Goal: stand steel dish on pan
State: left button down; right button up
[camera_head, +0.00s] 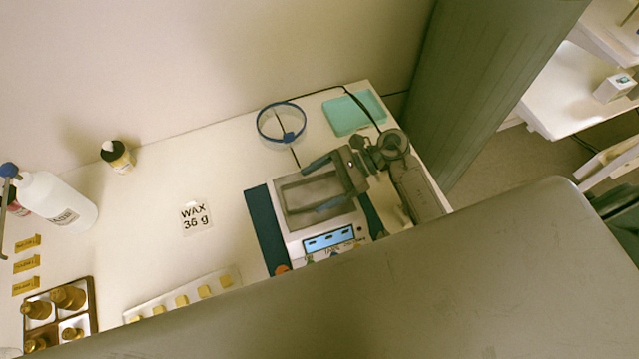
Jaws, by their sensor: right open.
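The scale (325,240) stands at the right end of the white table, with a lit blue display at its front. Its grey square pan (295,198) is partly covered by my right gripper. My right gripper (326,184) comes in from the right over the pan, its two dark blue fingers apart. I see nothing clearly between the fingers. I cannot make out the steel dish; it may be hidden. My left gripper is not in view.
A blue ring (281,105) and a teal tray (354,113) are behind the scale. A white bottle (58,203), a dark jar (118,157) and a brown box of bottles (91,294) are at left. A strip with several yellow cubes (182,300) lies in front. The table around the wax card (196,216) is clear.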

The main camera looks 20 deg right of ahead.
jog(key=shift+r, duration=0.2)
jog(key=shift+d+f, duration=0.1)
jog(key=shift+d, duration=0.25)
jog(key=b+v, duration=0.5)
jog(key=v, duration=0.6)
jog(key=shift+d, duration=0.1)
dwell(0.8)
